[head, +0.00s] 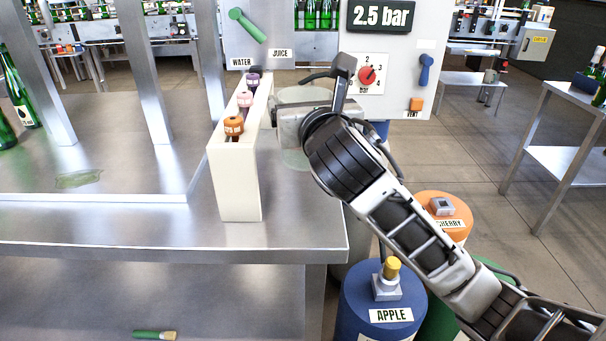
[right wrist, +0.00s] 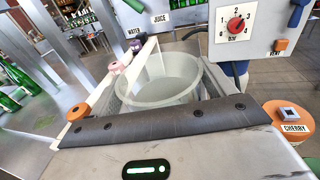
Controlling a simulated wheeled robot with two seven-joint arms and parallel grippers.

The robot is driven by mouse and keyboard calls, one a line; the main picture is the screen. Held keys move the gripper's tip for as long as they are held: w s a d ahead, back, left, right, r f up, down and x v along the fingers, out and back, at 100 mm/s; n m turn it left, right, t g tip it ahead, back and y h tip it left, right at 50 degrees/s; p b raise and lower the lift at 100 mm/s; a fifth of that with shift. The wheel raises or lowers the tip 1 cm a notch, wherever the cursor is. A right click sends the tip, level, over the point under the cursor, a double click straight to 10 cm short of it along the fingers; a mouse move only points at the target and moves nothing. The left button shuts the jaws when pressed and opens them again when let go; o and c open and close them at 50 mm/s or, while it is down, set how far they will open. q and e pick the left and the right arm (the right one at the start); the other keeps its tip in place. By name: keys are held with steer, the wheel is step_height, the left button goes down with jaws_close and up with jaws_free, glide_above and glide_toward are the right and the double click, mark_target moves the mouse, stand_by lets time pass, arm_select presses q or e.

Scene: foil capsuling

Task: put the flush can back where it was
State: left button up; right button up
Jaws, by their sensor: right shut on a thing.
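The flush can (head: 303,96) is a pale, translucent, open-topped can. In the head view it is at the right end of the steel table, just right of the white rack, partly covered by my right gripper (head: 290,122). The right gripper is shut on the can. In the right wrist view the can (right wrist: 160,88) is upright between the fingers, its mouth facing up, and it looks empty. The can's base is hidden in part, so I cannot tell if it touches anything below. My left gripper is not in view.
The white rack (head: 240,190) with orange, pink and purple capped pieces stands close left of the can. The panel (head: 390,60) with a red dial, blue lever and 2.5 bar display is behind. Apple (head: 370,300) and cherry (head: 462,208) drums stand below right. The table's left is mostly clear.

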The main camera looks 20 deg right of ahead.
steer(key=f, duration=0.3)
steer(key=shift+s+f, duration=0.2)
steer(key=shift+f, duration=0.05)
steer(key=shift+f+b, duration=0.8)
steer(key=shift+f, duration=1.4)
steer(key=shift+f, duration=0.1)
steer(key=o, duration=1.4)
steer(key=s, duration=0.8)
steer(key=s+a, duration=0.1)
steer(key=s, duration=0.3)
steer(key=shift+r, duration=0.4)
